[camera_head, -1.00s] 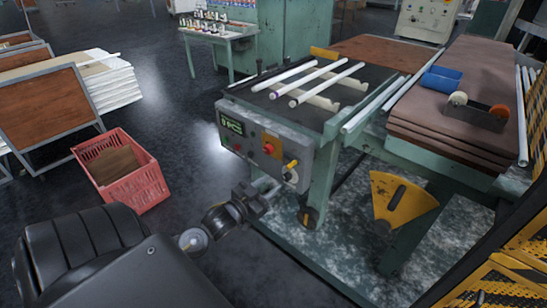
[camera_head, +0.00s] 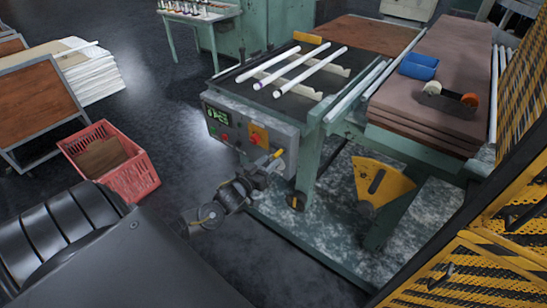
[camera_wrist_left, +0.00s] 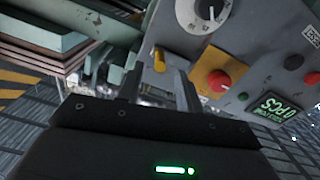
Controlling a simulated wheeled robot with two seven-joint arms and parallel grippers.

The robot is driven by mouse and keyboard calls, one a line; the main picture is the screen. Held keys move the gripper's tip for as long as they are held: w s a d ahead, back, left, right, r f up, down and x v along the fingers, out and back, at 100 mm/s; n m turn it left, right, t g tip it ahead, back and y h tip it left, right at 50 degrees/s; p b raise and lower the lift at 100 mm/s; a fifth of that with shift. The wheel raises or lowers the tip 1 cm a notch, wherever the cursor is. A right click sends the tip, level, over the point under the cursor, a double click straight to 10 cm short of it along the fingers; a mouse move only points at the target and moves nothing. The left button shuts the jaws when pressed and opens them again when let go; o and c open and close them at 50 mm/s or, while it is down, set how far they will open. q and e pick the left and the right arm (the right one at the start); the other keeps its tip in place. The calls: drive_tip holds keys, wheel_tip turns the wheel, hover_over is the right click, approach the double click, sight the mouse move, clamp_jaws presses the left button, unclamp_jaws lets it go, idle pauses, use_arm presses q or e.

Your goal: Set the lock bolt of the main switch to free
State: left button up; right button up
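The machine's control panel (camera_head: 240,128) carries a red knob on an orange plate (camera_head: 259,136), which looks like the main switch. A yellow-tipped bolt or lever (camera_head: 276,154) sticks out at the panel's right side. The wrist view shows the red knob (camera_wrist_left: 218,81) right of my fingers and the yellow tip (camera_wrist_left: 158,60) just beyond them. My left gripper (camera_head: 264,170) is close in front of the bolt. In the wrist view its fingers (camera_wrist_left: 168,88) stand apart with a gap between. I cannot tell whether they touch the bolt. My right gripper is out of view.
A green display (camera_head: 217,115) and small buttons share the panel; a dial (camera_wrist_left: 200,14) lies beside the switch. White tubes (camera_head: 292,72) lie on top. A yellow sector plate (camera_head: 380,184) and striped fence (camera_head: 500,220) stand right. A red crate (camera_head: 135,175) is left, with clear floor between.

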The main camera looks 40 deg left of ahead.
sight(273, 157)
use_arm(q)
drive_tip(key=shift+w, duration=1.55)
clamp_jaws()
